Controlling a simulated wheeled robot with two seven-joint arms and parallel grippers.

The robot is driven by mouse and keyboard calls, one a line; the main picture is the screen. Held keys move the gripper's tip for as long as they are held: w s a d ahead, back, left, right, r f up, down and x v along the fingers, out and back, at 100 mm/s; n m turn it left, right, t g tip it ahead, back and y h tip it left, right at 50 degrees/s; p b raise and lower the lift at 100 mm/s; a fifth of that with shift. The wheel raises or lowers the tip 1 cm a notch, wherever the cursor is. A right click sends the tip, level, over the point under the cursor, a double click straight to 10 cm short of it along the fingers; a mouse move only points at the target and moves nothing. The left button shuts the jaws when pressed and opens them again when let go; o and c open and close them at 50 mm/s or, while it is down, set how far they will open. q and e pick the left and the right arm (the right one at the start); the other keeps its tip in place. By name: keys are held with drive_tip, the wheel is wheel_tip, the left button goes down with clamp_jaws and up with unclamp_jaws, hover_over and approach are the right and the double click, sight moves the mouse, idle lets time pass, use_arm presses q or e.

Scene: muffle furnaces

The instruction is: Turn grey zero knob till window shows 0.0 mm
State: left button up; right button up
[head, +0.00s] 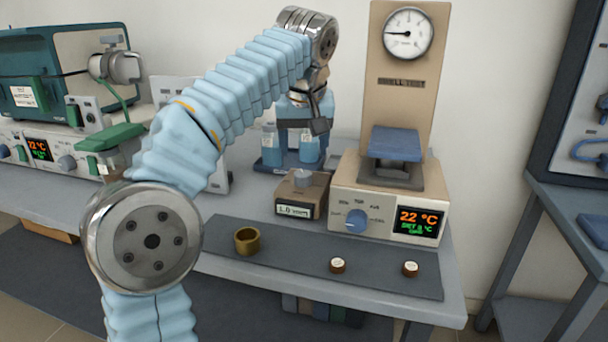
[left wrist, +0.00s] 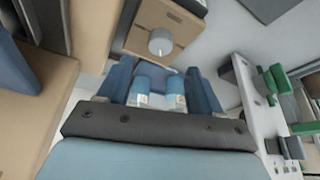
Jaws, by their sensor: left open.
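The small brown box (head: 317,193) stands on the bench left of the beige furnace unit. Its grey zero knob (head: 303,178) is on top, and its front window (head: 293,210) appears to read 1.0 mm. In the left wrist view the grey knob (left wrist: 160,41) and box (left wrist: 140,37) are at the top. My left gripper (head: 300,135) is behind and above the box, pointing down, apart from the knob. In the left wrist view the gripper (left wrist: 160,85) is open with nothing visibly clamped. My right gripper is not in view.
The beige unit (head: 345,193) carries a blue dial (head: 357,220), a 22 °C display (head: 418,222) and a tall gauge column (head: 403,80). A brass cup (head: 247,241) and two small round pieces (head: 337,265) rest on the dark mat (head: 290,262). Teal equipment (head: 40,75) stands left.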

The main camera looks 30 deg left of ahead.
sight(303, 173)
use_arm(q)
drive_tip(key=b+x, duration=0.1)
drive_tip(key=x, duration=0.6)
drive_tip(key=shift+f+b, duration=0.25)
drive_tip(key=shift+b, duration=0.05)
drive_tip(key=c, duration=1.1)
drive_tip(key=shift+o, duration=0.2)
